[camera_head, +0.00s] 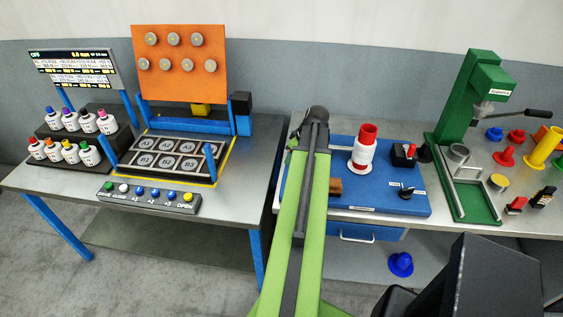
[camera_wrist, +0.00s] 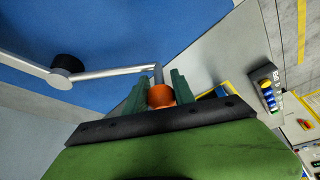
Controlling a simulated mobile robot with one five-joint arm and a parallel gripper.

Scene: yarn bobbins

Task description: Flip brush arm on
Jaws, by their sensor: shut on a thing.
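The brush arm (camera_wrist: 110,72), a thin silver rod, shows in the wrist view. It has a bend near a black round cap (camera_wrist: 68,62) over the blue board. Its other end turns down to an orange knob (camera_wrist: 161,96). My gripper (camera_wrist: 159,88) has its dark green fingers on both sides of this knob and is shut on it. In the head view the blue board (camera_head: 385,205) lies on the right table, and my own green arm hides the brush arm and the gripper. A red-and-white bobbin (camera_head: 363,152) stands upright on the board.
A red-and-black switch (camera_head: 404,155) and a black knob (camera_head: 406,192) sit on the board's right side. A brown block (camera_head: 335,187) lies beside my arm. A green press (camera_head: 484,92) stands at right; the left table holds bottles (camera_head: 88,155) and an orange panel (camera_head: 180,60).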

